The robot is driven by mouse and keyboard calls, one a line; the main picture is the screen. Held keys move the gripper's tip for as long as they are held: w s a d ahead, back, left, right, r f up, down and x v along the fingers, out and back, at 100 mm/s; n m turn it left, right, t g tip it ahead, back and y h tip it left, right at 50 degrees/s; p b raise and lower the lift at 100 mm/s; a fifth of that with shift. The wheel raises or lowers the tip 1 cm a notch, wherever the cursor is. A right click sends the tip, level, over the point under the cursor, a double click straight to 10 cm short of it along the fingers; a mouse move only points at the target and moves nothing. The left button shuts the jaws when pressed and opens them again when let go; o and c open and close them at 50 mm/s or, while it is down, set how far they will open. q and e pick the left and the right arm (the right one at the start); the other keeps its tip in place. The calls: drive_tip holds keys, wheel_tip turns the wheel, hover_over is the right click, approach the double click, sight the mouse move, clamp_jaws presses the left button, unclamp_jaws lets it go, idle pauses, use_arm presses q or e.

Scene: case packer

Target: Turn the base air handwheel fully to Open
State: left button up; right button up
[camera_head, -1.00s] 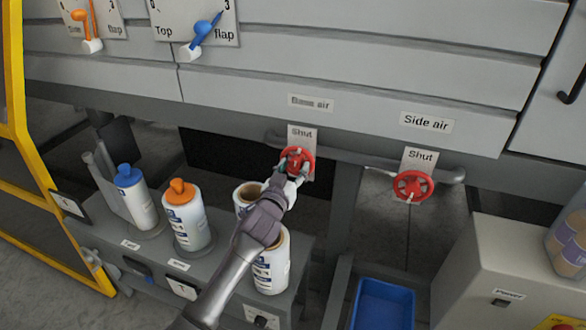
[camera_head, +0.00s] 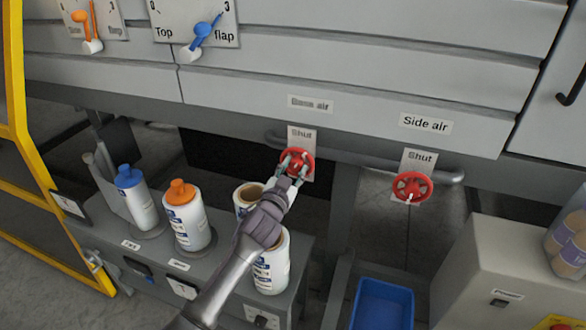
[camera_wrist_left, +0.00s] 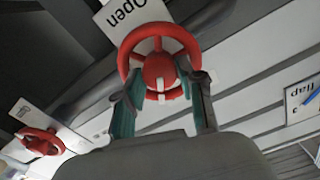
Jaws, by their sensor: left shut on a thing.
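The red base air handwheel (camera_head: 309,164) is on a pipe below the blurred "Base air" label (camera_head: 310,104). A plate reading "Shut" (camera_head: 301,136) shows just above it. My left gripper (camera_head: 294,162) is shut on the handwheel, reaching it from below. In the left wrist view, the fingers (camera_wrist_left: 163,88) lie on either side of the wheel's hub, and the red wheel (camera_wrist_left: 158,42) fills the space between and beyond them. A plate end reading "Open" (camera_wrist_left: 126,12) shows beside the rim. My right gripper is not in view.
A similar red side air handwheel (camera_head: 425,187) is to the right, below "Side air" (camera_head: 426,123). A blue bin (camera_head: 382,305) is below right.

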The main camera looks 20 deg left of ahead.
use_arm(q)
drive_tip(key=m, duration=0.3)
drive_tip(key=shift+m, duration=0.4)
drive_tip(key=m+p, duration=0.1)
drive_tip(key=m, duration=0.3)
drive_tip(key=shift+m, duration=0.3)
drive_tip(key=m, duration=0.3)
drive_tip(key=shift+m, duration=0.3)
drive_tip(key=m+p, duration=0.1)
drive_tip(key=m, duration=0.6)
drive_tip(key=shift+f+p, duration=0.1)
drive_tip(key=shift+p, duration=0.3)
drive_tip(key=m+p, duration=0.1)
drive_tip(key=m, duration=0.2)
drive_tip(key=shift+m, duration=0.4)
drive_tip(key=m+p, duration=0.1)
drive_tip(key=m, duration=0.4)
drive_tip(key=shift+p, duration=0.35)
drive_tip(key=shift+f+m+p, duration=0.1)
drive_tip(key=shift+m+p, duration=0.2)
drive_tip(key=shift+m, duration=0.6)
